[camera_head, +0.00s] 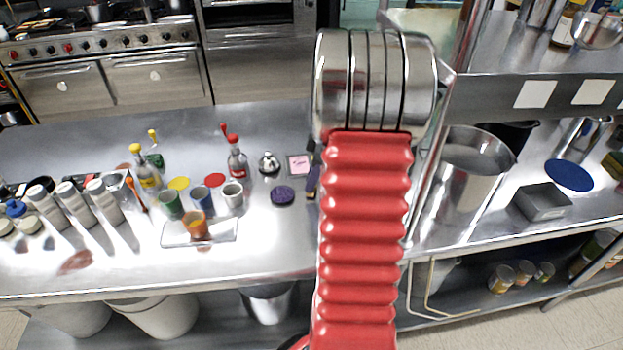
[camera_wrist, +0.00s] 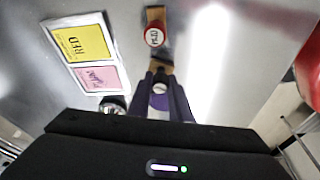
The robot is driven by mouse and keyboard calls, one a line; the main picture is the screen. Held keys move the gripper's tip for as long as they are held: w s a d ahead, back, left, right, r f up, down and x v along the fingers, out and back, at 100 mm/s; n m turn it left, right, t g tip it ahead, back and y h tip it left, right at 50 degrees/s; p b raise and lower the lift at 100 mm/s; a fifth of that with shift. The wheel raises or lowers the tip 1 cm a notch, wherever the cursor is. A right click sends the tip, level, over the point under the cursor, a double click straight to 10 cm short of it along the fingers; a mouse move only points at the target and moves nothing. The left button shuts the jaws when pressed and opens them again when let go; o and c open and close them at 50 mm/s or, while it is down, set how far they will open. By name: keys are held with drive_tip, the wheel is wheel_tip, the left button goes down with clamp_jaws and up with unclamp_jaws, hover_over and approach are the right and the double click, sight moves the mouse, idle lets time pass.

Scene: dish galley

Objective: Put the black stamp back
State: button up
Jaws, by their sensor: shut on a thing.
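In the wrist view, my gripper (camera_wrist: 161,103) has dark purple fingers shut on the black stamp (camera_wrist: 160,77), whose small pale round top faces the camera. The stamp's lower end and its contact with whatever is below are hidden. A wooden piece shows at its far side. Just beyond it, a red-and-white round stamp top (camera_wrist: 155,37) sits by another wooden piece (camera_wrist: 155,14). In the head view, my red arm hides most of this spot; only a dark purple and tan sliver shows at its left edge.
A card holder (camera_wrist: 73,62) with yellow and pink cards lies left of the stamps, near a chrome bell (camera_head: 269,163). A dark purple round pad (camera_head: 283,195) lies nearby. Cups, bottles and a clear tray (camera_head: 225,236) stand further left. The counter's front strip is mostly clear.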

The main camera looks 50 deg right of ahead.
drive_tip(key=shift+f, duration=0.1)
drive_tip(key=o, duration=0.8)
drive_tip(key=shift+o, duration=0.2)
drive_tip(key=v, duration=1.2)
drive_tip(key=shift+w+a, duration=0.1)
